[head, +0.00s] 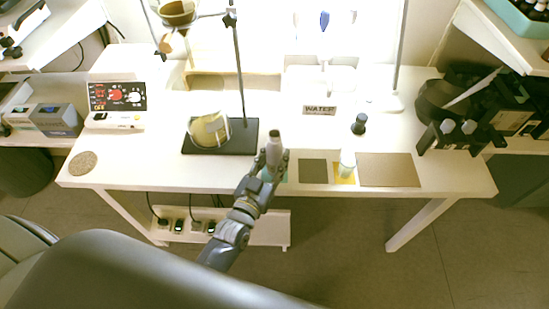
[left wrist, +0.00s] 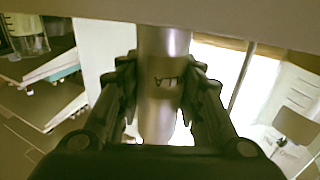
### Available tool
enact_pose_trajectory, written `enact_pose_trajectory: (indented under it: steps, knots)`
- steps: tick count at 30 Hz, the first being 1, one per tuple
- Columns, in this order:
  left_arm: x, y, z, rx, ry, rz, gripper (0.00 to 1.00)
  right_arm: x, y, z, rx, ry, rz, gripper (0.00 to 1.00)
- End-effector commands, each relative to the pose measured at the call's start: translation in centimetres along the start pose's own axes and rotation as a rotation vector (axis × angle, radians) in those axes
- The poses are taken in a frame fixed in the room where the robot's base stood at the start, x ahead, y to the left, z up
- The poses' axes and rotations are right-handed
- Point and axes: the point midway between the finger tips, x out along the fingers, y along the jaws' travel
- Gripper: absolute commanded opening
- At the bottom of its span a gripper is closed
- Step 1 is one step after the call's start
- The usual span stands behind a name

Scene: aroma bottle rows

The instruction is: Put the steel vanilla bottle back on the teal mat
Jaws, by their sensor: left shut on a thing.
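The steel vanilla bottle (head: 273,148) is a grey metal cylinder, upright in my left gripper (head: 274,165). The gripper is shut on it. In the left wrist view the steel bottle (left wrist: 160,95) stands between both fingers (left wrist: 160,88), with part of its dark lettering showing. The teal mat (head: 282,175) lies at the table's front edge, mostly hidden behind the gripper and bottle. The bottle is over or just at the mat; I cannot tell whether its base touches it. My right gripper is not in view.
Right of the teal mat lie a dark grey mat (head: 313,171), a yellow mat (head: 341,180) with a pale bottle (head: 347,163) on it, and a brown mat (head: 390,170). A dark bottle (head: 359,124) stands behind.

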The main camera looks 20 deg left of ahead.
Motion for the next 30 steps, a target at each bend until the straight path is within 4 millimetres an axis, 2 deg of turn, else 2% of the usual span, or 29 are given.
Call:
enact_pose_trajectory:
  steps: [11, 12, 14, 26, 30]
  knots:
    - [0.0, 0.1, 0.4, 0.0, 0.002, 0.0, 0.05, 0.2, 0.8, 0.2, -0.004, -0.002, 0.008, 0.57]
    - [0.0, 0.1, 0.3, 0.0, 0.001, 0.0, 0.43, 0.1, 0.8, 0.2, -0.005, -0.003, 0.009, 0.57]
    - [0.0, 0.1, 0.3, 0.0, 0.0, 0.0, 0.54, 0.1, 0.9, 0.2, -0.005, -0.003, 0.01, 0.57]
    - [-0.1, 0.1, -0.1, 0.0, 0.001, 0.0, 0.54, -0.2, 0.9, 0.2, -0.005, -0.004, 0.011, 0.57]
    - [-1.9, 0.1, 0.2, 0.0, -0.002, 0.0, 0.54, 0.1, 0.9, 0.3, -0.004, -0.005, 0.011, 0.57]
